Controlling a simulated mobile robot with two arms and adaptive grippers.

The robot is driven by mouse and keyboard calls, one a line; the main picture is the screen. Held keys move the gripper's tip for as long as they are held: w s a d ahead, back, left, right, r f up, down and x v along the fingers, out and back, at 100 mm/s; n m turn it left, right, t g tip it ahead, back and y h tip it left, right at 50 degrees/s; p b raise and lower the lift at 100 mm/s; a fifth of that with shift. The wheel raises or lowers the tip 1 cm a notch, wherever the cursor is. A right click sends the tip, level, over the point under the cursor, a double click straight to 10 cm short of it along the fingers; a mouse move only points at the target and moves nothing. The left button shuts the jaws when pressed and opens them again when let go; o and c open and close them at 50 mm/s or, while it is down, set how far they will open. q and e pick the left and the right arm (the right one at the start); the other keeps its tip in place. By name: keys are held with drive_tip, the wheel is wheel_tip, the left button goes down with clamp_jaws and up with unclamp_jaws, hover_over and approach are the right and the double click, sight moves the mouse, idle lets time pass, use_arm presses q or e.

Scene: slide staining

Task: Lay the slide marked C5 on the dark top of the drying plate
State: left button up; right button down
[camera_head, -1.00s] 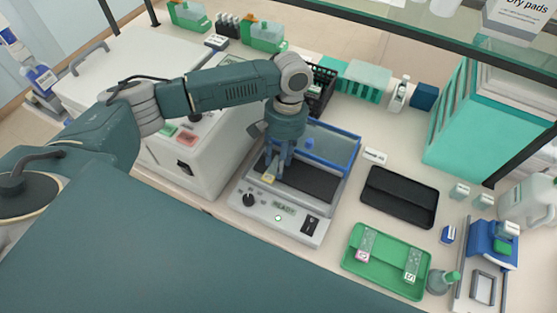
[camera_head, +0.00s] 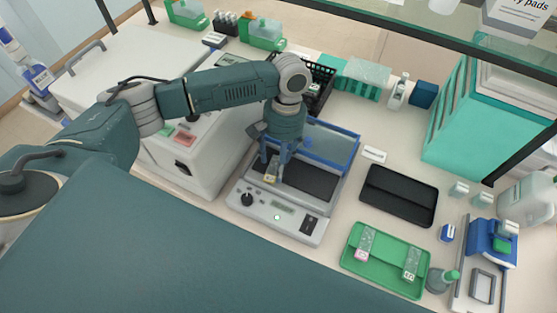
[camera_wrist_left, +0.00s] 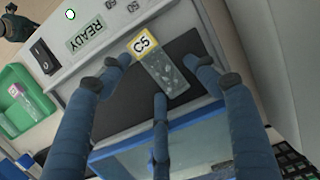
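The slide marked C5 (camera_wrist_left: 164,70) has a yellow-edged label and lies on the dark top (camera_wrist_left: 118,105) of the drying plate, its label end towards the front panel. In the head view the slide (camera_head: 270,178) shows small at the left part of the dark top (camera_head: 312,184). My left gripper (camera_head: 273,170) is low over the plate. Its fingers are spread around the slide with gaps on both sides in the wrist view (camera_wrist_left: 165,78), so it is open. My right gripper is not in view.
A green tray (camera_head: 384,268) with two other slides lies at the right. A black tray (camera_head: 399,195) lies beside the plate. A blue-edged clear lid (camera_head: 331,144) stands raised at the plate's back. A white machine (camera_head: 205,160) stands close on the left.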

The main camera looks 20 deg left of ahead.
use_arm(q)
drive_tip(key=shift+s+f, duration=0.15)
drive_tip(key=shift+f, duration=0.05)
drive_tip(key=v, duration=0.8)
drive_tip(key=shift+r, duration=0.15)
